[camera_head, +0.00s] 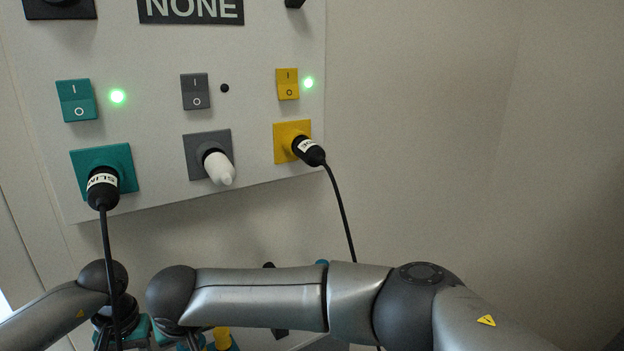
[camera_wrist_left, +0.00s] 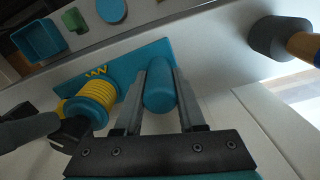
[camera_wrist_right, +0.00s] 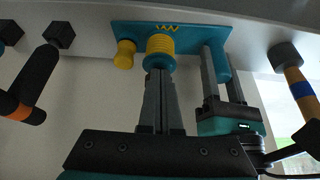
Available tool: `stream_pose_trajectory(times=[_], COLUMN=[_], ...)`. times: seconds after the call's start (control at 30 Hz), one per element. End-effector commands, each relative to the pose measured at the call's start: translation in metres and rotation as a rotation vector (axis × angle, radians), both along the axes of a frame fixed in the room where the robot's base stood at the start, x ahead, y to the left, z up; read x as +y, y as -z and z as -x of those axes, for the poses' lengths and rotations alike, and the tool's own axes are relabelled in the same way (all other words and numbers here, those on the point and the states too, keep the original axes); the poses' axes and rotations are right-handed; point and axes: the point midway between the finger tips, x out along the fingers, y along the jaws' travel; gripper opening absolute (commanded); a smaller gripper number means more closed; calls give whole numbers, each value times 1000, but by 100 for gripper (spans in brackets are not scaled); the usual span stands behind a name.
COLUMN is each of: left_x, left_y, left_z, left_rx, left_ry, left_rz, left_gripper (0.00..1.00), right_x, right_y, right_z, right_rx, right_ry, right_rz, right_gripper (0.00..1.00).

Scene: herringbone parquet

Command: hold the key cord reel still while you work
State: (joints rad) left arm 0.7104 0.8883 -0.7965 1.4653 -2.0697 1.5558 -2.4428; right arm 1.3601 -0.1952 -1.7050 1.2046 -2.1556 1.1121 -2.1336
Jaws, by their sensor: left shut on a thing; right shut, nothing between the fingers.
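What looks like the key cord reel is a teal plate (camera_wrist_right: 190,32) on the wall with a yellow-wound spool (camera_wrist_right: 160,46), a yellow knob (camera_wrist_right: 125,54) and a teal post (camera_wrist_right: 219,64). My left gripper (camera_wrist_left: 162,75) is shut on the teal post (camera_wrist_left: 160,98), one finger on each side. The yellow-wound spool (camera_wrist_left: 90,105) stands beside it in the left wrist view. My right gripper (camera_wrist_right: 157,73) is shut and empty, its tips just in front of the spool; I cannot tell if they touch. In the head view my arms mostly hide the reel.
A panel above carries a teal socket (camera_head: 122,160) and a yellow socket (camera_head: 282,150) with black plugs, and a grey socket (camera_head: 194,145) with a white plug. Cords hang past my arms. Tool-like handles (camera_wrist_right: 298,84) (camera_wrist_right: 38,82) flank the reel. The right wall is bare.

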Motion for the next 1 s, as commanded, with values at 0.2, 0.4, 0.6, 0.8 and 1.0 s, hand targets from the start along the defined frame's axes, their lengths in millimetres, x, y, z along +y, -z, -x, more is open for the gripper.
stream_pose_trajectory(times=[0.2, 0.4, 0.6, 0.8, 1.0], left_x=[0, 0, 1, 1, 1], left_y=[0, 1, 0, 0, 0], left_z=[0, 0, 0, 0, 0], left_rx=[1, 0, 0, 0, 0], left_ry=[-1, -2, -3, -3, -2], left_rz=[1, 0, 0, -1, -1], left_gripper=[0, 0, 0, 0, 0], right_x=[6, 9, 10, 10, 10], right_y=[0, 0, 1, 0, 0], right_z=[3, 4, 4, 4, 5], right_rx=[-1, 0, 0, 0, 1], right_ry=[-1, 0, 0, 0, -1], right_rz=[2, 2, 1, 1, 1], right_gripper=[0, 0, 0, 0, 0])
